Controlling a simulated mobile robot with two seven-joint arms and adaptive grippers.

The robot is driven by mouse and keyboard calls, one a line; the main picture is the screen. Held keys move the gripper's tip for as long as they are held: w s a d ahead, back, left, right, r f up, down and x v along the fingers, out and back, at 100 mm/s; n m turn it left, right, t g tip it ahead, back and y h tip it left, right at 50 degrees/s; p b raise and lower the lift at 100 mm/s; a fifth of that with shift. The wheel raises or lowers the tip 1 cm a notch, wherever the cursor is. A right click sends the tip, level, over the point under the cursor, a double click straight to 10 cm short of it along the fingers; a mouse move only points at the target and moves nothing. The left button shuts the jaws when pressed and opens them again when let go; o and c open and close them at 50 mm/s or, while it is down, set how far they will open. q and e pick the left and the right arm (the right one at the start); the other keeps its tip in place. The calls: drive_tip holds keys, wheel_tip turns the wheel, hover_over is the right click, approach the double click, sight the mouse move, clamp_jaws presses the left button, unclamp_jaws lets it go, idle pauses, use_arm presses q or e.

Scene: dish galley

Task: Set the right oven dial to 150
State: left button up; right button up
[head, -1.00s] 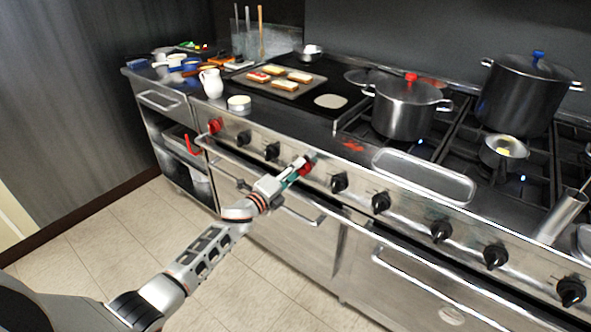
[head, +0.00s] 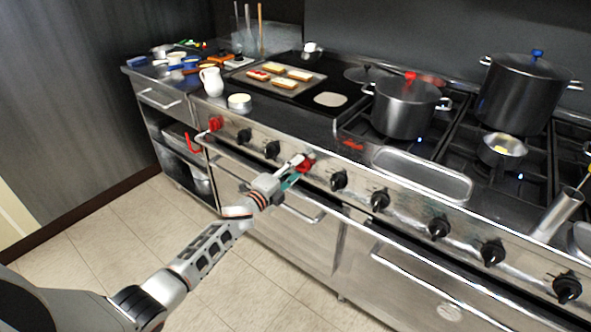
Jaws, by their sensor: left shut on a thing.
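The right oven dial (head: 308,161) is a red knob on the steel front panel of the range. My left gripper (head: 299,170) is shut on this dial, reaching it from the front left. The fingers cover part of the knob, and its pointer and scale are too small to read. A second red dial, the left one (head: 214,124), sits at the far left of the panel. My right gripper is not in view.
Black knobs (head: 338,180) line the panel on both sides of the gripper. A steel rail (head: 262,173) runs below the panel, above the oven doors. Pots (head: 403,108) and a steel tray (head: 422,176) stand on top. The tiled floor (head: 110,235) is clear.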

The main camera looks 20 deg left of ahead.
use_arm(q)
drive_tip(key=o, duration=1.1)
drive_tip(key=shift+s+a, duration=0.2)
drive_tip(key=shift+s, duration=0.2)
drive_tip(key=v, duration=1.1)
drive_tip(key=shift+d+r, duration=0.1)
